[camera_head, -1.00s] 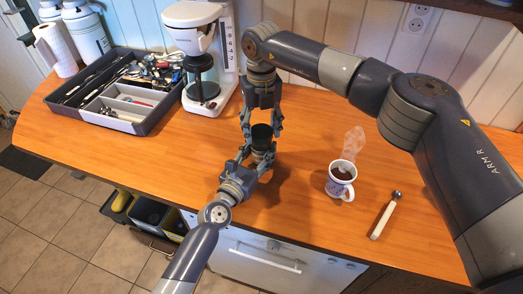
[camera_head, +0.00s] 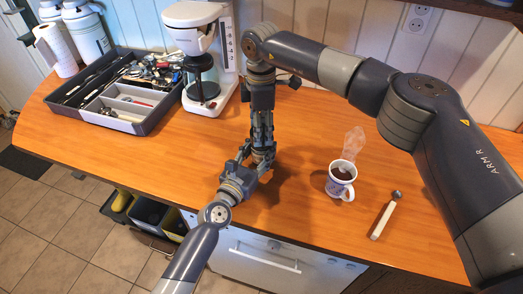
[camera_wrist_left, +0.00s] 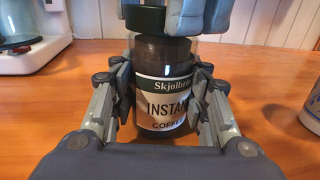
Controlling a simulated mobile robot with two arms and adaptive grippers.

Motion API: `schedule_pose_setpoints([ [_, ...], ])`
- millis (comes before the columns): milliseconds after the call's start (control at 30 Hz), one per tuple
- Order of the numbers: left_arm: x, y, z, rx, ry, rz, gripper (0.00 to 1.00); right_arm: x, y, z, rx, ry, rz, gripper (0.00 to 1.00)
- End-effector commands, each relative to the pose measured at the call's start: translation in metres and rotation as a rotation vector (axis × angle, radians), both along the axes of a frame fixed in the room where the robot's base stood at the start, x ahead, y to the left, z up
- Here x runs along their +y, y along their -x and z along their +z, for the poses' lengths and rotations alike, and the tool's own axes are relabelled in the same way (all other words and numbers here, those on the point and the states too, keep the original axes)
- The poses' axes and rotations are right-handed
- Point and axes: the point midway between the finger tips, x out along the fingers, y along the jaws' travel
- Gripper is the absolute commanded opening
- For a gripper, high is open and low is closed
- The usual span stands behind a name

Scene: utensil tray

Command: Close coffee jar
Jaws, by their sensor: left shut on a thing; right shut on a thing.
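The coffee jar (camera_wrist_left: 165,105) stands upright in the left wrist view, clear glass with dark coffee and a "Skjolberg Instant Coffee" label. My left gripper (camera_head: 256,163) is shut around its sides. The black lid (camera_wrist_left: 144,18) is over the jar mouth, with my right gripper (camera_head: 262,140) pointing down from above and shut on it. The right fingers also show at the top of the left wrist view. The lid appears level and at the jar's rim; I cannot tell whether it is fully seated. In the head view the grippers hide most of the jar and lid.
A steaming coffee mug (camera_head: 341,180) and a spoon with a pale handle (camera_head: 383,220) lie to the right. The coffee maker (camera_head: 202,50) and cutlery tray (camera_head: 144,124) stand back left. The wooden counter (camera_head: 150,165) is clear at front left.

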Motion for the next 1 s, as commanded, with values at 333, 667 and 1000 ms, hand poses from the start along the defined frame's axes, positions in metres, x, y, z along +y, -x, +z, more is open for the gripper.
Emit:
schedule_pose_setpoints([
  [333, -0.001, 0.000, 0.001, -0.003, 0.000, -0.001, 0.00, -0.001, -0.001, -0.001, -0.003, 0.002, -0.018, 0.76],
  [667, 0.000, 0.000, 0.001, -0.002, 0.001, 0.000, 0.00, -0.001, -0.001, 0.002, -0.002, 0.001, -0.015, 0.76],
  [1000, 0.000, 0.000, 0.001, -0.002, 0.001, 0.000, 0.00, 0.000, -0.002, 0.059, -0.006, -0.001, -0.016, 0.76],
])
